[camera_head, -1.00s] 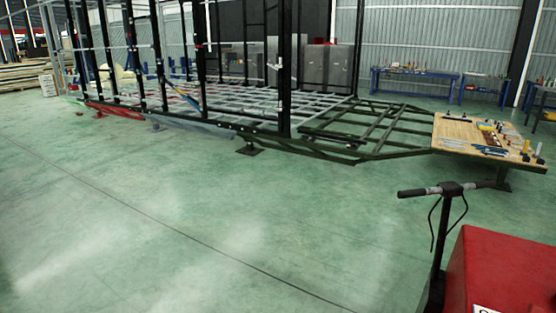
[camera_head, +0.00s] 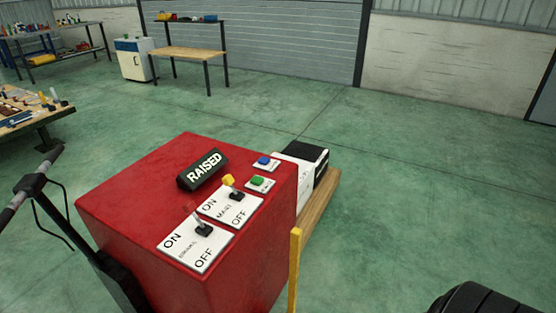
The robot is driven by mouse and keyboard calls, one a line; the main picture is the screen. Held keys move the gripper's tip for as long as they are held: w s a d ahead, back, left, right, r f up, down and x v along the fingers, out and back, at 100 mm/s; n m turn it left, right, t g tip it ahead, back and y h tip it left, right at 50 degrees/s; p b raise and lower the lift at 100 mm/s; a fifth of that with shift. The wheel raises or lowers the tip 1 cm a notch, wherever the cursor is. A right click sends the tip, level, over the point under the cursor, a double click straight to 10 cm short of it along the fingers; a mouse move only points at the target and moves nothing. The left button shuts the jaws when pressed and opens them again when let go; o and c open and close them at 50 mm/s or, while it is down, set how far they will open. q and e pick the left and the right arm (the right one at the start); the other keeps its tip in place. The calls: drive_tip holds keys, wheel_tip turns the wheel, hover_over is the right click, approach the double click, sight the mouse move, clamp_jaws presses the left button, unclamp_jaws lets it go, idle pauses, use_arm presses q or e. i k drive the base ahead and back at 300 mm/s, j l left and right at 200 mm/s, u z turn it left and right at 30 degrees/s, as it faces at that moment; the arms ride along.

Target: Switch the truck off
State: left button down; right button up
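The truck (camera_head: 125,195) is a red box with a control panel on its top, near the middle of the head view. A switch plate marked MAIN (camera_head: 219,212) has a lever with a yellow tip (camera_head: 228,180), leaning toward the ON side. Nearer, a second plate with small, hard-to-read lettering (camera_head: 185,252) has a lever with a dark red tip (camera_head: 188,212), also leaning toward ON. A black display (camera_head: 203,169) reads RAISED. A blue button (camera_head: 264,160) and a green button (camera_head: 257,181) sit at the right. Neither of my grippers shows.
A black handlebar (camera_head: 35,185) on a post stands left of the red box. A yellow post (camera_head: 295,270) rises at its right front. A black and white box (camera_head: 307,168) and wooden piece (camera_head: 318,203) lie behind it. The floor at right is largely clear.

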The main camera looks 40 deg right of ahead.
sight(228, 180)
drive_tip(key=i+j+z, duration=0.15)
drive_tip(key=z, duration=0.35)
drive_tip(key=i+j+z, duration=0.1)
drive_tip(key=j+z, duration=0.2)
drive_tip(key=z, duration=0.15)
drive_tip(key=j+z, duration=0.3)
drive_tip(key=z, duration=0.2)
drive_tip(key=j+z, duration=0.3)
drive_tip(key=z, duration=0.15)
drive_tip(key=j+z, duration=0.35)
drive_tip(key=z, duration=0.15)
drive_tip(key=j+z, duration=0.2)
drive_tip(key=k+j, duration=0.05)
